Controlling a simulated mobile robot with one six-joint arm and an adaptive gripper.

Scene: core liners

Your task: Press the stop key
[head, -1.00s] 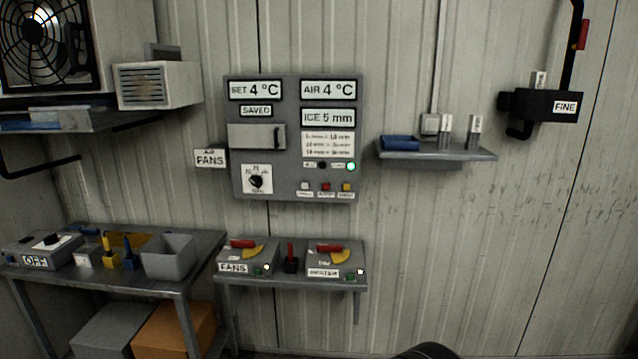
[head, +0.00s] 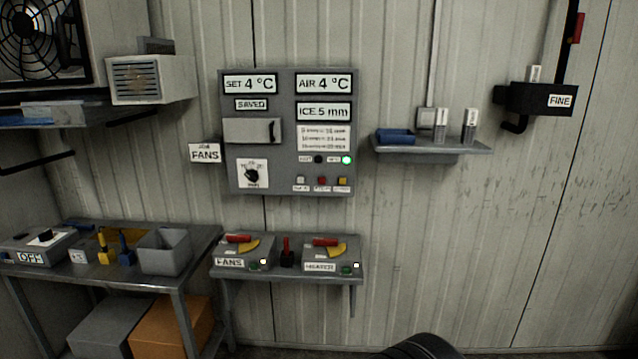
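A grey control panel (head: 289,180) hangs on the wall. Three small keys sit along its lower right: a white key (head: 300,180), a red key (head: 321,181) and a yellow key (head: 343,181). Their labels are too small to read, so I cannot tell which one is marked stop. A green lamp (head: 347,160) glows above them. The displays read SET 4 °C, SAVED, AIR 4 °C and ICE 5 mm. A dark rounded shape, likely part of my arm, shows at the bottom edge. My gripper is not in view.
Below the panel, a shelf (head: 285,272) holds a FANS switch box (head: 232,250) and a HEATER switch box (head: 331,250). A small wall shelf (head: 440,151) is right of the panel. A metal table (head: 206,245) stands left. The wall between is clear.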

